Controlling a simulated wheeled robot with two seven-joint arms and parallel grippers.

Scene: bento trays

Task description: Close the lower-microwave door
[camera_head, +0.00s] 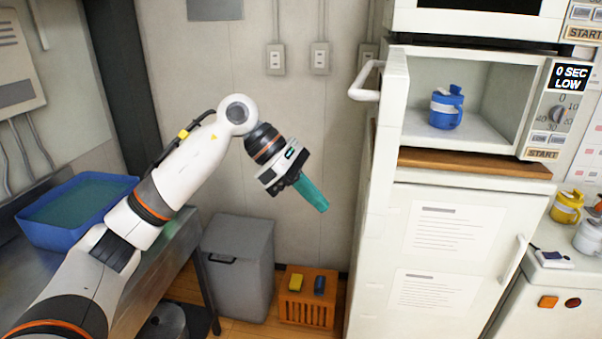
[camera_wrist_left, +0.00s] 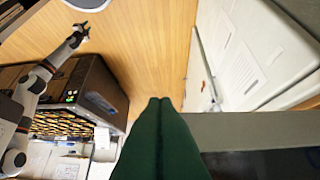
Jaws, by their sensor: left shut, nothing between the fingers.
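The lower microwave (camera_head: 465,105) stands on a wooden board on a white cabinet. Its door (camera_head: 396,105) is swung wide open on the left side, seen nearly edge-on, with a white handle (camera_head: 367,82) sticking out to the left. A blue lidded mug (camera_head: 446,107) stands inside. My left gripper (camera_head: 322,206) has teal fingers, shut and empty, pointing down and right. It is left of and below the door, apart from it. The left wrist view shows the fingers (camera_wrist_left: 159,101) together. Another arm's gripper (camera_wrist_left: 82,34), seemingly my right, is small there; its jaws are unclear.
A second microwave (camera_head: 478,22) sits above. The white cabinet (camera_head: 455,215) is below. A blue basin (camera_head: 75,236) is on the metal counter at left. A grey bin (camera_head: 238,262) and an orange crate (camera_head: 308,312) stand on the floor. The air between left gripper and door is clear.

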